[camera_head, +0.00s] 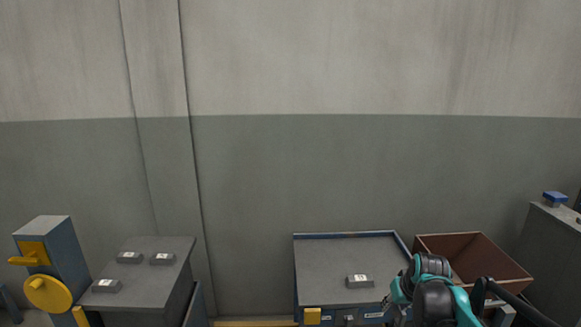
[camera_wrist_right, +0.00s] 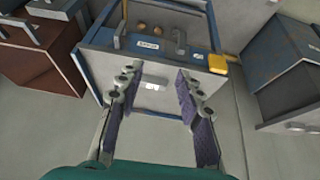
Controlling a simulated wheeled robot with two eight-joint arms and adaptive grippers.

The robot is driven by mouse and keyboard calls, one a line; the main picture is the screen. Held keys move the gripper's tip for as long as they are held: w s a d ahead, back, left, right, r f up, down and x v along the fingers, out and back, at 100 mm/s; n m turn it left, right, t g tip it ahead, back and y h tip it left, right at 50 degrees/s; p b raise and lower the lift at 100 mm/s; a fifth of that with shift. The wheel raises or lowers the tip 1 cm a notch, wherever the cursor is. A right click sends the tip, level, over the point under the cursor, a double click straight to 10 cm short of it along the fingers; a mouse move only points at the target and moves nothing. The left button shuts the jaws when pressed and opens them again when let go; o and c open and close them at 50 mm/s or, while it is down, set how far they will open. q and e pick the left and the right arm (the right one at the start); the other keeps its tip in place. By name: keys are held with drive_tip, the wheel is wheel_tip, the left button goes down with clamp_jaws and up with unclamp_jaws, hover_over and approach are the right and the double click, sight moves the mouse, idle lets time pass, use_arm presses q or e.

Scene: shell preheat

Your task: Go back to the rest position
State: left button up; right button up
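My right gripper (camera_head: 388,302) is at the front right of the blue-edged workbench (camera_head: 345,250) in the head view. In the right wrist view the fingers of my right gripper (camera_wrist_right: 157,78) are spread apart with a gap between them. A small grey block with a white label (camera_head: 359,281) lies on the workbench, left of the gripper. A pale labelled piece (camera_wrist_right: 153,84) shows between the fingers in the right wrist view; nothing shows it gripped. My left gripper is not in view.
A grey stand (camera_head: 150,270) at left bears 3 labelled blocks. A blue and yellow machine (camera_head: 55,260) stands beside it. A brown open bin (camera_head: 474,238) is right of the workbench. A grey cabinet (camera_head: 548,250) with a blue item (camera_head: 555,197) is at far right.

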drive_tip(key=s+a+f+t, duration=0.1)
drive_tip(key=s+a, duration=0.4)
drive_tip(key=s, duration=0.7)
drive_tip(key=s+a, duration=0.6)
drive_tip(key=s, duration=0.7)
drive_tip(key=shift+f+t, duration=0.35)
drive_tip(key=shift+t, duration=0.05)
drive_tip(key=shift+a, duration=0.1)
